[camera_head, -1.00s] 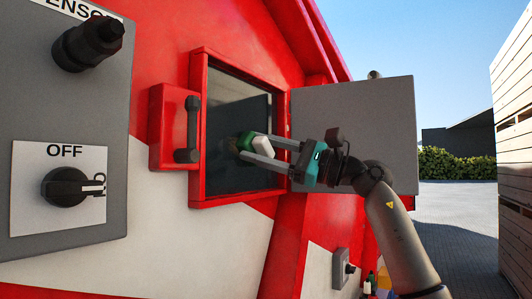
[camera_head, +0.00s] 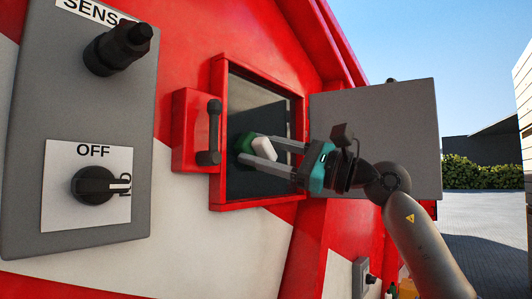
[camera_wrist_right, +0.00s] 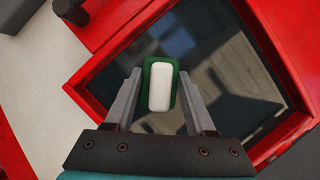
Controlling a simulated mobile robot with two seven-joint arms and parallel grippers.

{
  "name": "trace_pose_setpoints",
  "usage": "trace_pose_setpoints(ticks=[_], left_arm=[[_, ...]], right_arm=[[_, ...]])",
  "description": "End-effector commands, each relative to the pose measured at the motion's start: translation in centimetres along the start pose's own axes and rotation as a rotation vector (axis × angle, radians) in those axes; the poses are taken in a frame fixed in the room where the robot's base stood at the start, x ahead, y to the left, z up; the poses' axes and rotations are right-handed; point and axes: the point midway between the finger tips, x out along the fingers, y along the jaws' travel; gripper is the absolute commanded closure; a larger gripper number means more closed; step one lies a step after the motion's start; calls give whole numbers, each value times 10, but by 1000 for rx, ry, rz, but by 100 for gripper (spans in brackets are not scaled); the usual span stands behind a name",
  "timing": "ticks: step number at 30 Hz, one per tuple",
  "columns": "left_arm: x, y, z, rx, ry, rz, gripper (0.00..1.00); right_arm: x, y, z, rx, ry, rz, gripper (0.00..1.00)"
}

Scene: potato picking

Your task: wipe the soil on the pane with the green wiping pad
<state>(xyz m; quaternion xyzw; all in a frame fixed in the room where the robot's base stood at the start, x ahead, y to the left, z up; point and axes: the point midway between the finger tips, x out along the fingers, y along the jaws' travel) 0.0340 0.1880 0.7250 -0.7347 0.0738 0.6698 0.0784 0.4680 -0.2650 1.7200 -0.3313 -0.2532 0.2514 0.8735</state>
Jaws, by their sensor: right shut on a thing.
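The dark pane (camera_head: 254,101) sits in a red frame on the red machine wall; it also shows in the wrist view (camera_wrist_right: 235,75). The green wiping pad (camera_head: 243,142) has a white block-shaped grip (camera_head: 263,149) on its back. My right gripper (camera_head: 259,151) is shut on this grip and holds the pad at the pane, left of its middle. In the wrist view the pad (camera_wrist_right: 147,69) lies between the two fingers (camera_wrist_right: 160,82). I cannot tell whether it touches the glass. No soil shows clearly; the pad and fingers hide part of the pane. My left gripper is not in view.
A black handle (camera_head: 212,132) on a red block stands left of the frame. A grey door panel (camera_head: 375,125) is open at the right, behind my right arm. A grey switch box (camera_head: 85,120) with knobs is at the left. The red frame rim (camera_head: 218,135) stands around the pane.

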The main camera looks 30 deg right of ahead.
Motion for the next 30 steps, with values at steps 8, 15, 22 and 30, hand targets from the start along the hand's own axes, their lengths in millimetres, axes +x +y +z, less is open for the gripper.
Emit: trace_pose_setpoints(ticks=[8,15,22,30], left_arm=[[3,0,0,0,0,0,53],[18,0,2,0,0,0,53],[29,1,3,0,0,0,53],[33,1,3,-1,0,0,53]], right_arm=[[-4,0,1,-1,1,-1,89],[-26,1,9,-3,1,-2,89],[-47,0,18,-3,2,-2,89],[-56,-1,24,-2,0,-1,89]])
